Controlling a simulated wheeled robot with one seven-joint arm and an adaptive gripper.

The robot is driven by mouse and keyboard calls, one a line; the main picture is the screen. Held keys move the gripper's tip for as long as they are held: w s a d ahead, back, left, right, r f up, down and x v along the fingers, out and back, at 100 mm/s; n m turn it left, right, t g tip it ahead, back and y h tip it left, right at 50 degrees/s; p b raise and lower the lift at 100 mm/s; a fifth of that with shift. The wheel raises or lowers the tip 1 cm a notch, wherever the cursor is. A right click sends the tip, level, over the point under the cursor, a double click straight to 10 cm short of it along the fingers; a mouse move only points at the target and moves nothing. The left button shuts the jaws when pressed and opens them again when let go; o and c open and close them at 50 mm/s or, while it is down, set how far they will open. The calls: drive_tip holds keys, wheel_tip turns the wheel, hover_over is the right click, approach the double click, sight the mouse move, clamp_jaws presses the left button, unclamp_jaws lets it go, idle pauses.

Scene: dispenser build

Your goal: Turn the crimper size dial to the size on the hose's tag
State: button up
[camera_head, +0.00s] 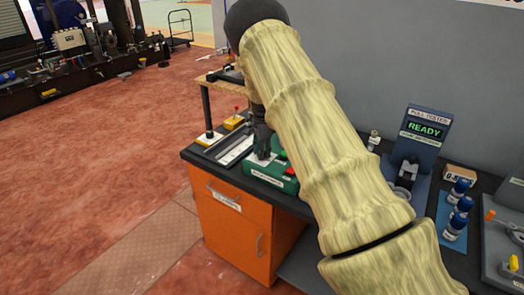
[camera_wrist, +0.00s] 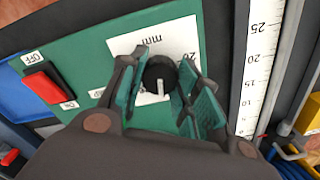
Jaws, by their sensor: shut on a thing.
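The crimper is a green box (camera_head: 268,178) on the dark bench top in the head view, and its green face (camera_wrist: 85,50) fills much of the wrist view. Its black round size dial (camera_wrist: 159,71) has a pale pointer line and sits on a white scale plate (camera_wrist: 180,38) marked "mm", with "20" readable at the right. Other sizes are hidden by my fingers. My gripper (camera_wrist: 160,84) has its teal pads on either side of the dial, shut on it. It also shows in the head view (camera_head: 262,147), pointing down at the crimper. I cannot make out the hose's tag.
A red switch (camera_wrist: 42,87) with OFF and ON labels sits left of the dial. A white ruler (camera_wrist: 259,70) lies to the right.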

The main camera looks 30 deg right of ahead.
drive_tip(key=m, duration=0.4)
drive_tip(key=shift+w+r, duration=0.1)
drive_tip(key=shift+m+p, duration=0.3)
drive_tip(key=shift+m, duration=1.5)
drive_tip(key=o, duration=1.1)
drive_tip(key=shift+c, duration=0.2)
wheel_tip(320, 180, up, 12)
